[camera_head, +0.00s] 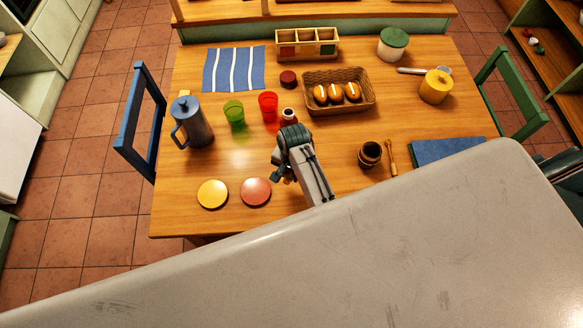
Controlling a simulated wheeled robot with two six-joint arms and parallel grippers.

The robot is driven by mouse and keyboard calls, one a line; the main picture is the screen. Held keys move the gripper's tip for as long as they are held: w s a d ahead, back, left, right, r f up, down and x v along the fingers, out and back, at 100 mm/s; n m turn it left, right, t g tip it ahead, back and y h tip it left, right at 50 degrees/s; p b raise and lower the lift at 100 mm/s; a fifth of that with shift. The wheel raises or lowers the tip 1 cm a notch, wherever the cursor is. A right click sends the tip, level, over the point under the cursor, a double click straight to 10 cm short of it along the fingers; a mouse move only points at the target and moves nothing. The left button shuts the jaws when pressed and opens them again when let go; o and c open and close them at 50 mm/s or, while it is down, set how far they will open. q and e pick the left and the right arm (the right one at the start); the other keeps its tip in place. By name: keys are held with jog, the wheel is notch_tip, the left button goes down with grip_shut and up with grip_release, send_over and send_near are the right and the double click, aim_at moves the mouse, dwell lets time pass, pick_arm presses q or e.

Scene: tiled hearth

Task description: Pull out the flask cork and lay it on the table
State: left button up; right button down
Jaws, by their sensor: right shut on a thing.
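My right gripper (281,170) is over the front middle of the wooden table (345,210), its arm coming in from below. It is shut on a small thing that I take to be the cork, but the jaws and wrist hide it. A small reddish-brown bottle with a pale neck (289,115), perhaps the flask, stands just beyond the gripper and is partly covered by the wrist. I cannot make out a cork on it. My left gripper is not in view.
A yellow disc (212,194) and a pink disc (255,191) lie left of the gripper. Red (268,106) and green (234,113) cups and a blue-grey jug (198,128) stand farther left. A bread basket (316,106) is beyond. A brown pot (370,154) stands right, with bare wood between.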

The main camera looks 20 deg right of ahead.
notch_tip(320, 180, down, 3)
jog(key=shift+w+r, duration=0.1)
jog(key=shift+r, duration=0.05)
jog(key=shift+f, duration=0.75)
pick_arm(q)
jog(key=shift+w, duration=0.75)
pick_arm(e)
jog(key=shift+f, duration=0.15)
jog(key=c, duration=1.1)
grip_release()
pick_arm(q)
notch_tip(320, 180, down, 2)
jog(key=b, duration=0.2)
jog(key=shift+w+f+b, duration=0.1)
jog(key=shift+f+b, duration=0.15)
jog(key=shift+b, duration=0.05)
pick_arm(e)
jog(key=r, duration=1)
jog(key=shift+d+r, duration=0.3)
jog(key=shift+r, duration=0.1)
